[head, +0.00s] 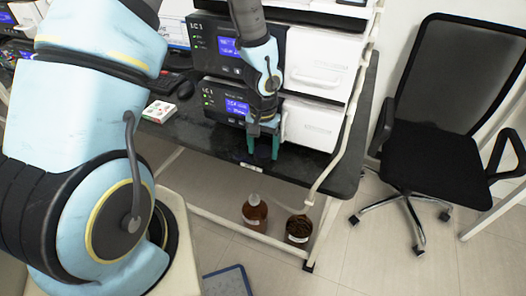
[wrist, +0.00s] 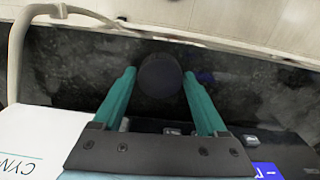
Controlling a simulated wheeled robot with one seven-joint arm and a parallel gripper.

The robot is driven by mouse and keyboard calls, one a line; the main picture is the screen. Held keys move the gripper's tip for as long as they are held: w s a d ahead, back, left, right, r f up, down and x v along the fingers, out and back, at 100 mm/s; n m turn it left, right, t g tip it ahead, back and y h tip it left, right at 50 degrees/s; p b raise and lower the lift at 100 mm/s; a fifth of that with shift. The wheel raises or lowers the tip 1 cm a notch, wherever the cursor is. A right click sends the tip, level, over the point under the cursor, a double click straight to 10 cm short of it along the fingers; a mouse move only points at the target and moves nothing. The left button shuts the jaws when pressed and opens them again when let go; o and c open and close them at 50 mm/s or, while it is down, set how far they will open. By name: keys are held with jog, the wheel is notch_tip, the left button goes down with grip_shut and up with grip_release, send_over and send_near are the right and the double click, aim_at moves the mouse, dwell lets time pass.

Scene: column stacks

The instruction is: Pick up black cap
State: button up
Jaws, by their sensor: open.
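The black cap (wrist: 160,76) is a dark round disc in the wrist view, on the dark speckled bench top. It lies between the two teal fingertips of my gripper (wrist: 159,74), with a narrow gap visible on each side. My gripper is open and holds nothing. In the head view my gripper (head: 263,148) points down over the front edge of the bench, before the lower instrument. I cannot make out the cap in the head view.
Two stacked black and white instruments (head: 316,119) stand close behind my gripper. A pale tube rail (head: 340,130) runs down on the right. An office chair (head: 440,150) is at the right.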

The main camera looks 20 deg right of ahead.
jog(key=shift+f, duration=0.25)
jog(key=shift+c, duration=0.3)
jog(key=c, duration=0.9)
jog(key=shift+r, duration=0.1)
